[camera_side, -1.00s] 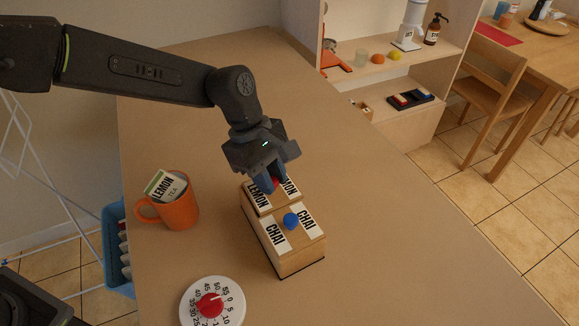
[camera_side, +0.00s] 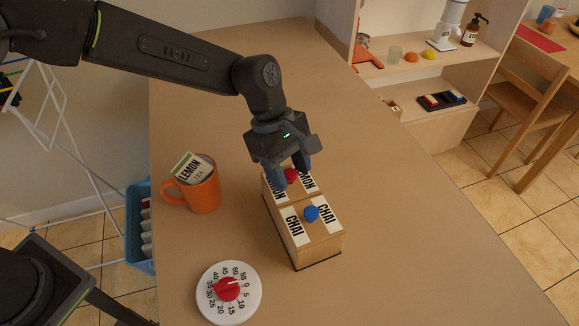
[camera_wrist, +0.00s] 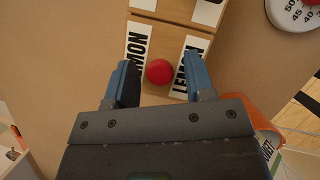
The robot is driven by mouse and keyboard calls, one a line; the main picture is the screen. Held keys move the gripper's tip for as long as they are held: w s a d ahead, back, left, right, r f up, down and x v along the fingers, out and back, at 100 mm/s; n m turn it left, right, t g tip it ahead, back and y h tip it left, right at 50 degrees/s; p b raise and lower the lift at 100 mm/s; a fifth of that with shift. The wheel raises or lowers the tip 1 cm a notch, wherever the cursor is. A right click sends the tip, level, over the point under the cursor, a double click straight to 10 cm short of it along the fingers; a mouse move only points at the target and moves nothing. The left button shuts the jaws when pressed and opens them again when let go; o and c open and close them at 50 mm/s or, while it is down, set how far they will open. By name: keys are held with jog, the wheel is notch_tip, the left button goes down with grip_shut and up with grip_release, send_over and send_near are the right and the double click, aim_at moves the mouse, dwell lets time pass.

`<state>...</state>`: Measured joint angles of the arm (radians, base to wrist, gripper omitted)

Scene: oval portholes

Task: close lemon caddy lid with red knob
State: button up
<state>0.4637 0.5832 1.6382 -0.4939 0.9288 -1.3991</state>
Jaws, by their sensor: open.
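The wooden tea caddy (camera_side: 318,253) stands on the table with two lids. The lemon lid (camera_side: 307,184), with its red knob (camera_side: 291,176), lies flat over the far half, about level with the chai lid (camera_side: 325,226) and its blue knob (camera_side: 311,213). My gripper (camera_side: 293,172) is open over the lemon lid, its blue fingers on either side of the red knob. In the wrist view the red knob (camera_wrist: 159,72) sits between the spread fingers, with visible gaps on both sides. The fingers and palm hide part of the lemon lid.
An orange mug (camera_side: 205,194) with a lemon tea packet stands left of the caddy. A white timer (camera_side: 243,307) with a red dial lies in front. A wooden shelf (camera_side: 410,76) stands at the back right. The table right of the caddy is clear.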

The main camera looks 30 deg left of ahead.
jog(key=v, duration=1.4)
jog(key=s+a+r+m+t+y, duration=0.1)
jog(key=s+a+r+m+t, duration=0.1)
jog(key=s+a+m, duration=0.4)
jog(key=s+a+r+m+t+y, duration=0.1)
jog(key=s+a+r+t, duration=0.2)
jog(key=a, duration=0.4)
jog(key=s+a+f+m+t+y, duration=0.2)
jog(key=s+a+f+m, duration=0.2)
jog(key=s+a+m, duration=0.3)
jog(key=s+a, duration=0.1)
jog(key=s, duration=0.3)
jog(key=shift+s+a+f, duration=0.35)
jog(key=shift+a, duration=0.05)
jog(key=shift+c, duration=0.3)
